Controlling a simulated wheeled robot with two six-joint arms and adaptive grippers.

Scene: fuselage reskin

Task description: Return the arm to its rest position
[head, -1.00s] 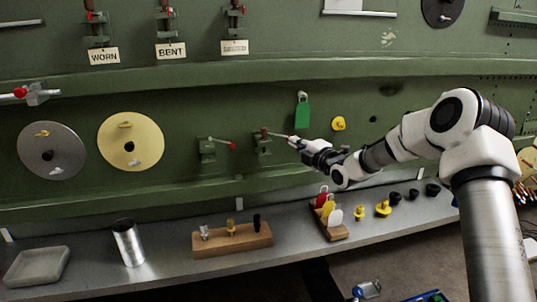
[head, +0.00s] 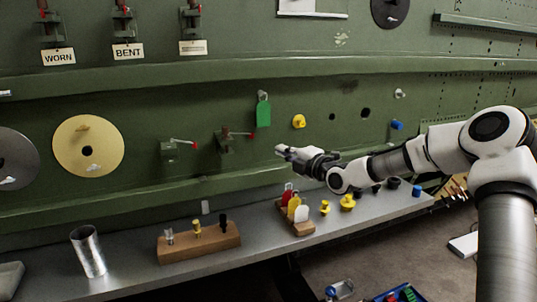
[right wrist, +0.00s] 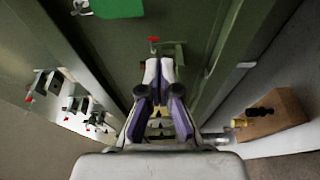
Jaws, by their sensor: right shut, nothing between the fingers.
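My right arm (head: 420,152) reaches in from the right in the head view. Its gripper (head: 282,151) is shut and empty, in front of the green panel and above the shelf. In the right wrist view the gripper's fingertips (right wrist: 158,66) are together with nothing between them. A clamp with a red-tipped handle (head: 226,139) is on the panel to the gripper's left, apart from it. A second such clamp (head: 170,149) is further left. My left gripper is not in view.
A green tag (head: 263,112) hangs above the gripper. The metal shelf (head: 130,262) holds a wooden block with pegs (head: 198,243), a rack of coloured tags (head: 298,222), a metal cylinder (head: 88,252) and yellow fittings (head: 347,202).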

